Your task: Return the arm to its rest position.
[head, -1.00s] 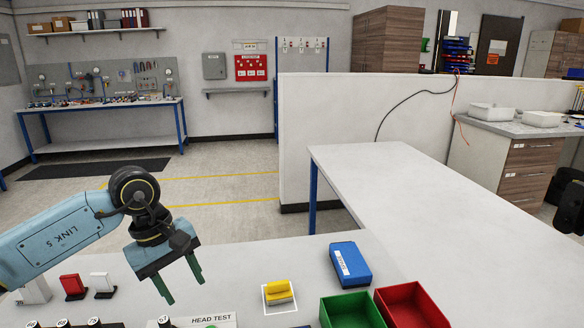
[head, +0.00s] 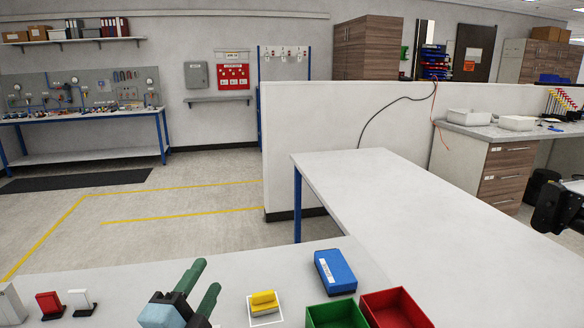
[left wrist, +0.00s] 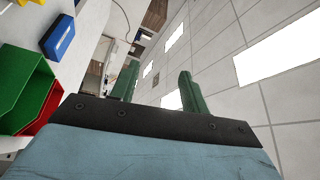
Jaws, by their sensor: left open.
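My left gripper (head: 206,280) is at the bottom of the head view, left of the yellow block (head: 263,299). Its two green fingers are apart and point up and away, with nothing between them. In the left wrist view the open fingers (left wrist: 158,84) point toward the ceiling lights, also with nothing between them. Most of the left arm is below the head view's edge. My right gripper cannot be made out in either view.
The yellow block sits on a white-outlined square. A blue box (head: 335,271), a green bin (head: 336,315) and a red bin (head: 397,305) stand to its right. Red (head: 50,304) and white (head: 81,302) pieces stand at the left. The grey table behind is bare.

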